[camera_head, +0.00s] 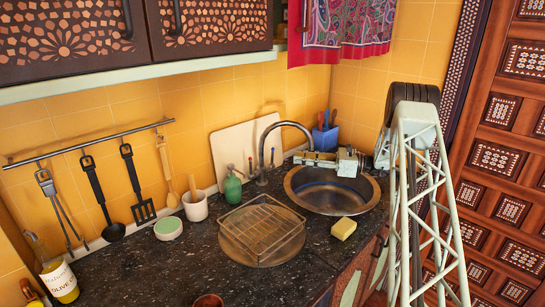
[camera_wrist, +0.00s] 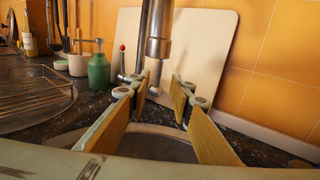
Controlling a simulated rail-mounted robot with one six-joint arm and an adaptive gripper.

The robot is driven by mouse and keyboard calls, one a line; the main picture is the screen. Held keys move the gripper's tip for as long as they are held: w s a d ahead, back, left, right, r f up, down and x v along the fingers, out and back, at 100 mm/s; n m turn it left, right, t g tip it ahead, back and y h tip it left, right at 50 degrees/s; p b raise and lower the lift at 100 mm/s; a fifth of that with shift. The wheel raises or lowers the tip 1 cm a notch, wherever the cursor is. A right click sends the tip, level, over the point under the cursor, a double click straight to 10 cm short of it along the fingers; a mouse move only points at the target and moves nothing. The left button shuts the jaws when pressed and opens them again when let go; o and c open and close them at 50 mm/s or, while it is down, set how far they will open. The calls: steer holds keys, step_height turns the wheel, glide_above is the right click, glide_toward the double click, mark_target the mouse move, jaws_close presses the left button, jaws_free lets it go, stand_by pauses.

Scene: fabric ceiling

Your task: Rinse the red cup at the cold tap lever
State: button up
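My gripper (camera_head: 322,158) is at the back of the round sink (camera_head: 318,203), close to the tap (camera_head: 284,126). In the wrist view my gripper (camera_wrist: 163,85) is open, with nothing between its wood-coloured fingers. The tap spout (camera_wrist: 158,35) comes down just beyond and above the fingertips. A thin red-tipped tap lever (camera_wrist: 122,48) stands left of the spout. A blue-tipped lever (camera_head: 272,152) shows beside the tap base. A reddish-brown round vessel (camera_head: 208,300) is cut off at the bottom edge. I cannot tell whether it is the red cup.
A wire rack (camera_head: 262,228) lies left of the sink, and a yellow sponge (camera_head: 343,228) at its front. A green bottle (camera_head: 232,187), white pot (camera_head: 195,206) and cutting board (camera_head: 228,150) stand behind. A blue utensil holder (camera_head: 325,138) is at the back corner. The front-left counter is mostly clear.

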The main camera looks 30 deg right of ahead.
steer(key=b+x, duration=0.1)
steer(key=x, duration=1.1)
steer(key=shift+w+a+b, duration=0.2)
steer(key=shift+b, duration=0.15)
jaws_close()
